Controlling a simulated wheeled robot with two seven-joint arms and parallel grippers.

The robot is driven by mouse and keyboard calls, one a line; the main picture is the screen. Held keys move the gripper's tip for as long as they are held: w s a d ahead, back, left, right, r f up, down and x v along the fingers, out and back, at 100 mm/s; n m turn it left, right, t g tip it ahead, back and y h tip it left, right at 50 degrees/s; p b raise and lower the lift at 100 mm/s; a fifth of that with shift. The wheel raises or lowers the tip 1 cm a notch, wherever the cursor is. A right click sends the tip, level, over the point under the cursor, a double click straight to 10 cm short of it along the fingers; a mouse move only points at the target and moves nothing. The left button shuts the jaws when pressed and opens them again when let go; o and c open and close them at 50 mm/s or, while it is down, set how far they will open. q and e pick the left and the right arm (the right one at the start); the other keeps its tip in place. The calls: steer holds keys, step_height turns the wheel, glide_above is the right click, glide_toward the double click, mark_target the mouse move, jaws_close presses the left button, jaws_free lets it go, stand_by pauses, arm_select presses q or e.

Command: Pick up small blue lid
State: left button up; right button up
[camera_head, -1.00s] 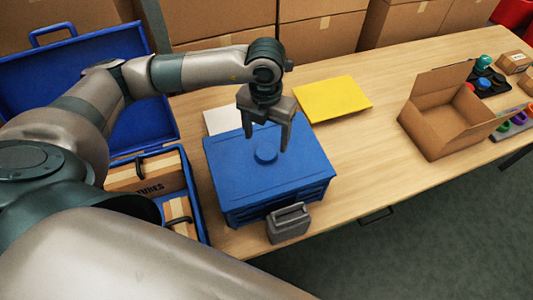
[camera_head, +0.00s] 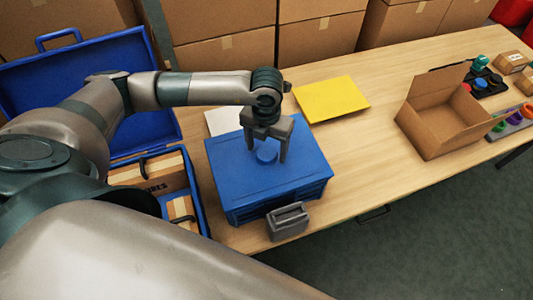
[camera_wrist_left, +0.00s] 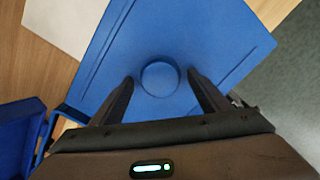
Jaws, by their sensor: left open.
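The small blue lid (camera_head: 266,156) is a round blue piece on top of the blue box (camera_head: 310,160). In the left wrist view the lid (camera_wrist_left: 160,78) lies between and just beyond the fingertips. My left gripper (camera_head: 267,158) is open, pointing down, with one finger on each side of the lid in the head view. It also shows in the left wrist view (camera_wrist_left: 160,82), where its jaws are empty and I see no contact with the lid. My right gripper is not in view.
A grey container (camera_head: 287,222) stands at the box's front. A yellow sheet (camera_head: 332,99) and a white sheet (camera_head: 222,120) lie behind it. An open blue case (camera_head: 75,72) is at left. An open cardboard box (camera_head: 437,125) is at right, with bare table between.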

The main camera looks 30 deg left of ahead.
mark_target(268, 151)
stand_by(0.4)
arm_select(q)
steer(key=c, duration=1.3)
steer(key=shift+w+r+b, duration=0.1)
steer(key=shift+r+b, duration=0.3)
steer(key=shift+b, duration=0.05)
step_height(268, 151, up, 3)
steer(key=shift+w+d+r+b, duration=0.1)
steer(key=shift+w+d+b, duration=0.05)
steer(key=shift+b, duration=0.8)
steer(key=w+d+r+b, duration=0.1)
steer(key=w+r, duration=0.1)
steer(key=w, duration=0.1)
steer(key=w+d+r+b, duration=0.1)
steer(key=w+r+b, duration=0.1)
steer(key=w, duration=0.2)
steer(key=w+d+r+b, duration=0.1)
steer(key=w+r+b, duration=0.1)
steer(key=w+r, duration=0.1)
steer(key=shift+w+d, duration=0.3)
steer(key=shift+d, duration=0.1)
